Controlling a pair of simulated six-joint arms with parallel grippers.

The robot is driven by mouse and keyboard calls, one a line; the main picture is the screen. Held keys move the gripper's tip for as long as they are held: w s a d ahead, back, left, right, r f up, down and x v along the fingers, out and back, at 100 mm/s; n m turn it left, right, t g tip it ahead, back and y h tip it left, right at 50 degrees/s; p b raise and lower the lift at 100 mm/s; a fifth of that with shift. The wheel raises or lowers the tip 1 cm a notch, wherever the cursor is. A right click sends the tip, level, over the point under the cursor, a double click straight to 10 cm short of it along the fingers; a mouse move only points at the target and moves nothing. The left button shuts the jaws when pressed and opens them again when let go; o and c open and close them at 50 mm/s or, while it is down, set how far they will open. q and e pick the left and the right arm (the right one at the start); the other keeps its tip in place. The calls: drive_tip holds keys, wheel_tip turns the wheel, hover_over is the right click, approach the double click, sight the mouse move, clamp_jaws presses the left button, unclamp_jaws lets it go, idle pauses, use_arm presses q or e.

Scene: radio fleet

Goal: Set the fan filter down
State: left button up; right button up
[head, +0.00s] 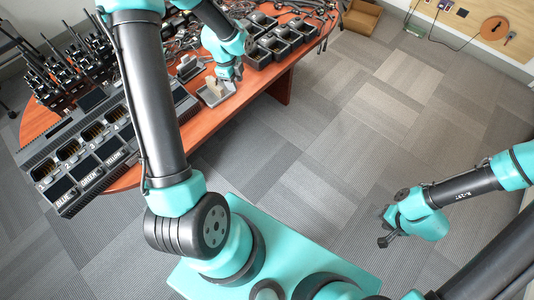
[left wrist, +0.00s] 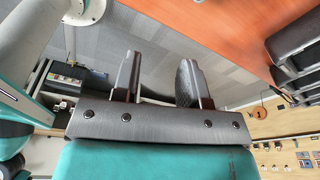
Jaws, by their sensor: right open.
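My left gripper (head: 231,76) is over the front edge of the wooden table, just right of a small grey tray with a beige block in it (head: 213,91). In the left wrist view its two fingers (left wrist: 156,80) stand apart with only carpet showing between them, so it is open and empty. I cannot tell for certain which item is the fan filter; the beige block may be it. Whether the left fingers touch the tray cannot be told. My right gripper (head: 386,226) is open and empty over the carpet, far from the table.
The table (head: 275,77) carries several black bins (head: 270,45) at the back right. A labelled rack with BLUE, GREEN and YELLOW slots (head: 95,155) and several radios (head: 75,70) fill the left. A cardboard box (head: 362,17) lies beyond. The carpet on the right is clear.

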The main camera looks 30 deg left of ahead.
use_arm(q)
drive_tip(key=s+d+f+n+h, duration=0.1)
drive_tip(key=s+d+f+n, duration=0.5)
drive_tip(key=d, duration=0.5)
drive_tip(key=s+d+f+n+h, duration=0.1)
drive_tip(key=s+d+f+n, duration=0.6)
drive_tip(key=d+f+n, duration=0.3)
drive_tip(key=shift+s+d+n, duration=0.25)
drive_tip(key=shift+d+n, duration=0.4)
drive_tip(key=shift+n, duration=0.35)
